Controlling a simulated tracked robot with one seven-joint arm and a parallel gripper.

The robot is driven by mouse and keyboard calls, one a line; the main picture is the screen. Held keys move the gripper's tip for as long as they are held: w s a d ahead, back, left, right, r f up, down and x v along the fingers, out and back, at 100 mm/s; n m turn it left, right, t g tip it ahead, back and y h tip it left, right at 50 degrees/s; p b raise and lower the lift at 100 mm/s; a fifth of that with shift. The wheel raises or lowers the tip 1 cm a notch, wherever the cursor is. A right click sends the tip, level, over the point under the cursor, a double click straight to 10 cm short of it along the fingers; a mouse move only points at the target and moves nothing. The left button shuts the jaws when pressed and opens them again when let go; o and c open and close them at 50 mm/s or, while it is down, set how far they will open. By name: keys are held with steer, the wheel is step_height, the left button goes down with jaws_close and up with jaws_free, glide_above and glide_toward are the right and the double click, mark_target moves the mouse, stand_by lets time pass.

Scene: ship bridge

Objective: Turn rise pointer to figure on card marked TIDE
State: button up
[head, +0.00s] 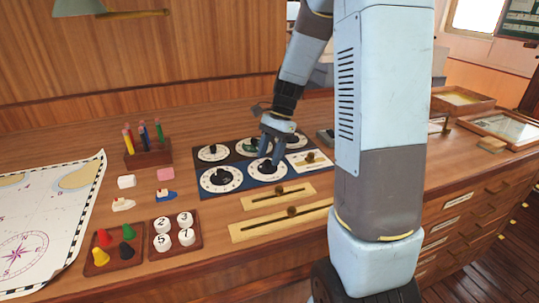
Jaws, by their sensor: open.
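A dark panel (238,191) on the desk carries several round white dials with black pointers. They include a front left dial (221,187), a front middle dial (252,173), a back left dial (213,152) and a back dial (238,146). Their labels are too small to read, so I cannot tell which is rise. My gripper (270,157) is open and points down over the front middle dial's pointer (266,171). I cannot tell whether it touches it. My gripper partly hides the panel's back right. No card marked TIDE is legible.
A cream plate with a knob (310,158) sits at the panel's right. Two slider bars (265,201) (262,229) lie in front. Left are a pencil block (148,158), small ship models, a peg tray (115,262), a numbered-disc tray (158,247) and a chart (55,220).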

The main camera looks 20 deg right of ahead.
steer(key=shift+a+f, duration=0.1)
steer(key=shift+f, duration=0.2)
steer(key=shift+c, duration=0.2)
jaws_close()
